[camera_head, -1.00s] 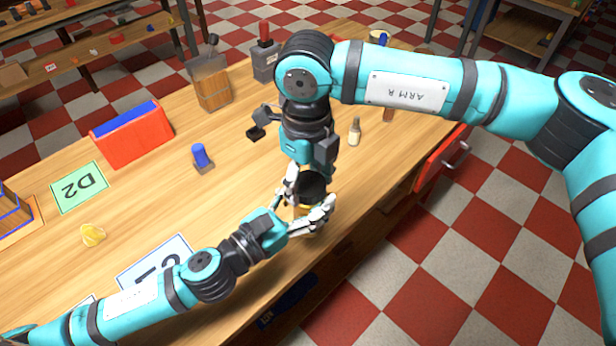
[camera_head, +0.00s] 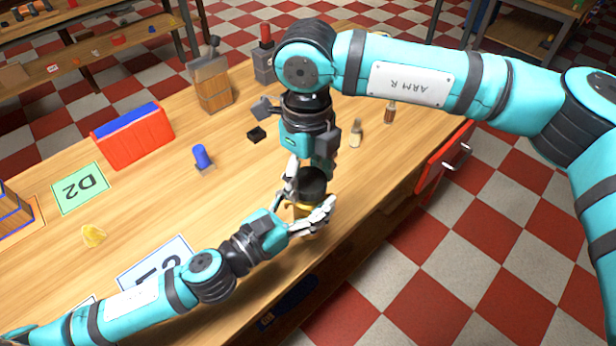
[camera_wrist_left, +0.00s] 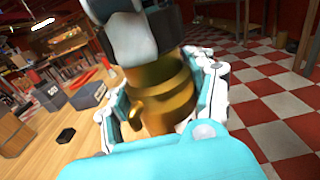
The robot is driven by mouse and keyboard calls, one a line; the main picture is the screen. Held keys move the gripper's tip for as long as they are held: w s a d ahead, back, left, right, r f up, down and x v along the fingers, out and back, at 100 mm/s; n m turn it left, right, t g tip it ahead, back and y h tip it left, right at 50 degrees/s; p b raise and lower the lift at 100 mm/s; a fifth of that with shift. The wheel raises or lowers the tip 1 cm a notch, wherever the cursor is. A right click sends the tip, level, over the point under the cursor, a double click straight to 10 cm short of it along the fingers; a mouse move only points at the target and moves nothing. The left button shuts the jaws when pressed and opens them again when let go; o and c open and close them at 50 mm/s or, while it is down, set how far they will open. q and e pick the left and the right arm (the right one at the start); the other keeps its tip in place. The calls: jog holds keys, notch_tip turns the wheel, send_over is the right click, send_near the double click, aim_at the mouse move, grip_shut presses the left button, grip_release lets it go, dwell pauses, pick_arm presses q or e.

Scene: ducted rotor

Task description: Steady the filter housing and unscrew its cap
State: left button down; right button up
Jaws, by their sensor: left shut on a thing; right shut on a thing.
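The filter housing (camera_wrist_left: 160,98) is a brass-coloured cylinder that stands between the two fingers of my left gripper (camera_wrist_left: 165,108) in the left wrist view. In the head view only a little of its yellow side (camera_head: 301,210) shows. My left gripper (camera_head: 308,206) is shut around it from the lower left. The black round cap (camera_head: 313,186) is at the housing's top. My right gripper (camera_head: 309,174) comes down from above and is shut on the cap. Its fingertips are largely hidden in the head view. I cannot tell whether the cap has risen from the housing.
A small black block (camera_head: 257,134), a blue-topped part (camera_head: 202,157) and small bottles (camera_head: 356,132) stand around. A red bin (camera_head: 133,137) is further left. Bare wood lies left of the grippers.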

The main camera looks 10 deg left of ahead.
aim_at(309, 182)
pick_arm(q)
jog(key=shift+r, duration=0.1)
pick_arm(e)
jog(key=shift+r, duration=0.35)
